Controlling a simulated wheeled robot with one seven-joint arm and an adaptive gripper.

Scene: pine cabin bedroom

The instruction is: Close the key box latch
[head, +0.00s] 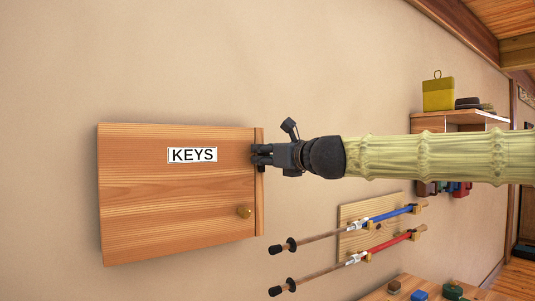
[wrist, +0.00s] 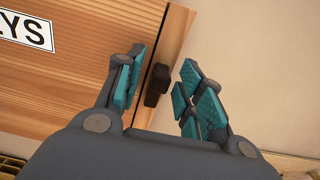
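The wooden key box (head: 150,205) hangs on the wall with its door flush and a KEYS label (head: 192,155) on it. My gripper (head: 262,155) is at the box's right edge, level with the label. In the wrist view the latch (wrist: 157,85) is a small dark piece on the narrow wood strip beside the door seam, lying roughly along it. My open gripper (wrist: 164,62) has one teal-padded finger on each side of the latch, with visible gaps. In the head view the gripper hides the latch.
Trekking poles (head: 335,233) hang on a wooden board (head: 352,212) below my arm. A shelf (head: 470,118) with a yellow box (head: 438,95) is behind my arm at right. Small blocks (head: 420,294) sit on a surface at lower right. The wall above the box is clear.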

